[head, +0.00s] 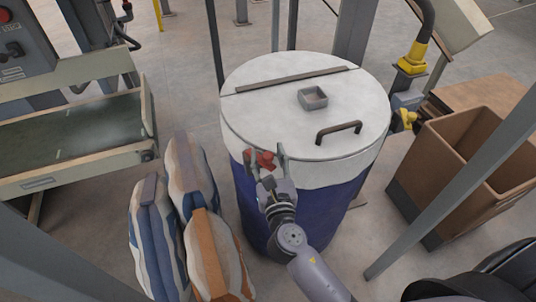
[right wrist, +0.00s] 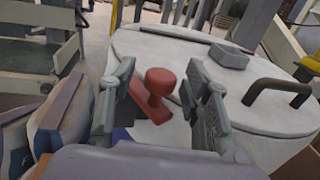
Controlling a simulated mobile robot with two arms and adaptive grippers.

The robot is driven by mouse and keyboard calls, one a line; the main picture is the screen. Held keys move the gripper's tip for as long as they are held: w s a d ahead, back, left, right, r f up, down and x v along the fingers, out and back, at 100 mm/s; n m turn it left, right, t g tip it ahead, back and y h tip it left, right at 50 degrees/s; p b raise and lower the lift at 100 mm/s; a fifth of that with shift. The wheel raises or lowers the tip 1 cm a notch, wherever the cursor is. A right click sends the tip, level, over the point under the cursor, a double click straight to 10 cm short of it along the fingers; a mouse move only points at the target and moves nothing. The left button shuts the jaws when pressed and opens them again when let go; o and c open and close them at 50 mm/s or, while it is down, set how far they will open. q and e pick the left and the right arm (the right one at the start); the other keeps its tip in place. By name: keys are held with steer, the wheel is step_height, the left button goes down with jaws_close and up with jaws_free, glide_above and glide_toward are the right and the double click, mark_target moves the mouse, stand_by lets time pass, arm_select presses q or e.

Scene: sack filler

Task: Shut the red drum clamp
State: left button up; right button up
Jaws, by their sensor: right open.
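The red drum clamp (head: 262,159) is at the front left rim of a large blue drum (head: 335,205) with a white lid (head: 262,110). In the right wrist view, the clamp (right wrist: 158,88) shows a round red knob on a flat red lever, slanting outward from the lid's edge. My right gripper (head: 264,165) is open, with one finger on each side of the clamp's knob. The right wrist view also shows both fingers (right wrist: 155,92) apart, with gaps beside the knob. The clamp's lower part is hidden by my gripper. My left gripper is not in view.
A black handle (head: 339,132) and a small square grey box (head: 313,97) sit on the lid. A grey post (head: 465,190) slants in front of the bin.

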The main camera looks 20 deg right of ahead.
jaws_close()
stand_by(0.7)
